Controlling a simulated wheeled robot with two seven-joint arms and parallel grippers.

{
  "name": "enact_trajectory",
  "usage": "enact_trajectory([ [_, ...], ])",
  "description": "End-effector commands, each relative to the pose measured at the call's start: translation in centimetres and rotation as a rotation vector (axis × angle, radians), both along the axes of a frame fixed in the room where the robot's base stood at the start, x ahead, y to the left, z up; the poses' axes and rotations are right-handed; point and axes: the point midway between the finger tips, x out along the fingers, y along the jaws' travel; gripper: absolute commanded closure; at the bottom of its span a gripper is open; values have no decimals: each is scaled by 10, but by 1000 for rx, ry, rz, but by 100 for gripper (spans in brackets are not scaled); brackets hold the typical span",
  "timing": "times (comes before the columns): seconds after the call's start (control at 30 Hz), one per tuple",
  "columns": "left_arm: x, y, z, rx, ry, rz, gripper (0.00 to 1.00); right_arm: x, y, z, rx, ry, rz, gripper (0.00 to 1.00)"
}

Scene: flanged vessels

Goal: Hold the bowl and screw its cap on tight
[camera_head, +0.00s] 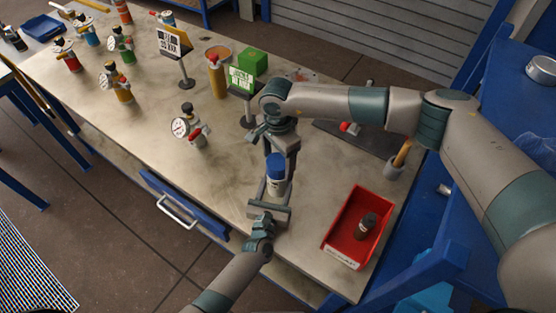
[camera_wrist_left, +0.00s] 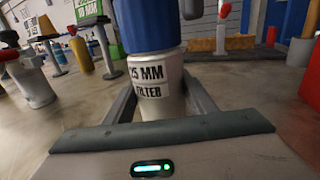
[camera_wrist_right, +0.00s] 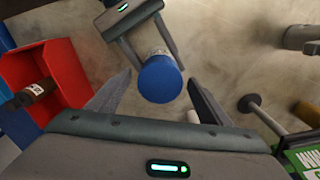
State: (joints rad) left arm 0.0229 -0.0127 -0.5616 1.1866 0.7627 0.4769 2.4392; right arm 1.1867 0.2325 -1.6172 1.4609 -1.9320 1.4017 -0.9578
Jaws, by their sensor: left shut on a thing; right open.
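The white bowl (camera_head: 277,189) stands upright near the front of the table, labelled "25 MM FILTER" in the left wrist view (camera_wrist_left: 152,93). The blue cap (camera_head: 276,165) sits on top of the bowl; how tightly it is seated I cannot tell. My left gripper (camera_head: 277,192) is shut on the bowl, one finger on each side of its white body. My right gripper (camera_head: 273,145) is open and empty above the cap, pointing down. In the right wrist view the cap (camera_wrist_right: 160,80) lies between and beyond the open fingers, apart from both.
A red bin (camera_head: 333,248) with a dark bottle (camera_head: 367,225) stands at the right. A green sign (camera_head: 241,79) on a post and a red-handled gauge vessel (camera_head: 189,128) stand close by. More vessels fill the far left. The table's front left is clear.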

Motion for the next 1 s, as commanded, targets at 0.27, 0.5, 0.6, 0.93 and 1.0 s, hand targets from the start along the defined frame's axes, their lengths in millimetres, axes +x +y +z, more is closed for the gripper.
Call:
enact_trajectory([
  [0.27, -1, 0, -1, 0, 2, 0, 100, 1, 0, 30, 0, -2, -1, 28],
  [0.5, -1, 0, -1, 0, 2, 0, 100, 0, -1, 39, -1, -1, 0, 28],
  [0.6, -1, 0, -1, 0, 2, 0, 100, 0, -1, 39, -1, -1, 0, 28],
  [0.93, -1, 0, -1, 0, 2, 0, 100, 0, 0, 40, -1, -1, 52, 31],
  [1.0, -1, 0, -1, 0, 2, 0, 100, 0, 0, 41, 0, -1, 97, 31],
])
